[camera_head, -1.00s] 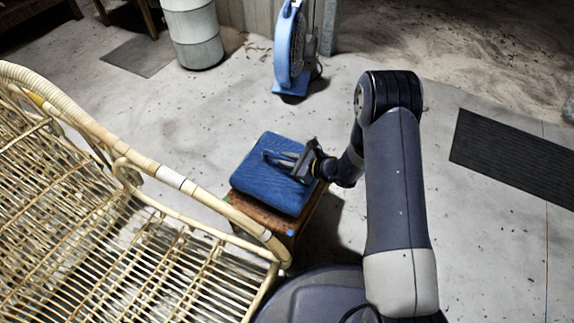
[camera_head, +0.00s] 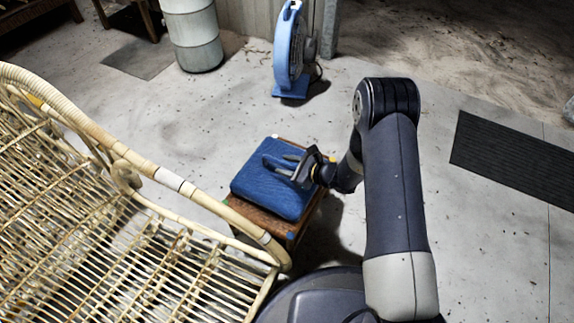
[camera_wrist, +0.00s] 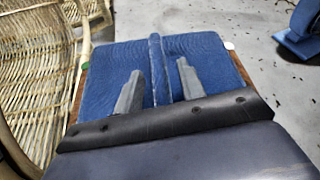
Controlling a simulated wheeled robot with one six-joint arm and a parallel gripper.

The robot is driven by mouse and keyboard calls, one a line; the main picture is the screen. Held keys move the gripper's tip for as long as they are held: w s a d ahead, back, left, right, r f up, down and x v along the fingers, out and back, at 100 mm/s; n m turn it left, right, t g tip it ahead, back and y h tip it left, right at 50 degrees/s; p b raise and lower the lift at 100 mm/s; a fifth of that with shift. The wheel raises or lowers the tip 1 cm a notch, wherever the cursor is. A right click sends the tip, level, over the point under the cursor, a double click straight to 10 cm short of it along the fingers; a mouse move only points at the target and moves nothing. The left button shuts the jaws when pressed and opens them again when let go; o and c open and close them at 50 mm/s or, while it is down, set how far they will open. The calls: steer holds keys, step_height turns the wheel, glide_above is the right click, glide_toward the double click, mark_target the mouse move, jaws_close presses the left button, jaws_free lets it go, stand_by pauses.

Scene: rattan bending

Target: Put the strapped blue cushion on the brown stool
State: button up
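The blue cushion (camera_head: 268,200) lies flat on the brown wooden stool (camera_head: 272,226), a little off-centre, with a strip of bare stool top at the back right. In the wrist view, a raised blue strap (camera_wrist: 155,70) runs along the middle of the cushion (camera_wrist: 112,62), with brown stool edges (camera_wrist: 78,98) at the sides. My gripper (camera_head: 278,161) is just over the cushion. It also shows in the wrist view (camera_wrist: 160,85), fingers apart on either side of the strap, with gaps between them and it. The cushion's near part is hidden there.
A rattan seat frame (camera_head: 150,165) stands close to the stool's left. A blue fan (camera_head: 290,55) and a pale drum (camera_head: 192,35) stand behind. A dark mat (camera_head: 515,160) lies at the right. The floor between stool and fan is clear.

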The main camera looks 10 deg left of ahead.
steer(key=shift+r, duration=0.25)
steer(key=p+v, duration=0.3)
steer(key=v, duration=0.9)
steer(key=shift+p, duration=0.35)
steer(key=shift+f, duration=0.1)
steer(key=b+x, duration=0.3)
steer(key=x, duration=0.9)
steer(key=shift+f+b, duration=0.2)
steer(key=shift+b, duration=0.2)
step_height(320, 180, up, 3)
steer(key=shift+r+p, duration=0.1)
steer(key=shift+p, duration=0.7)
steer(key=shift+r, duration=0.45)
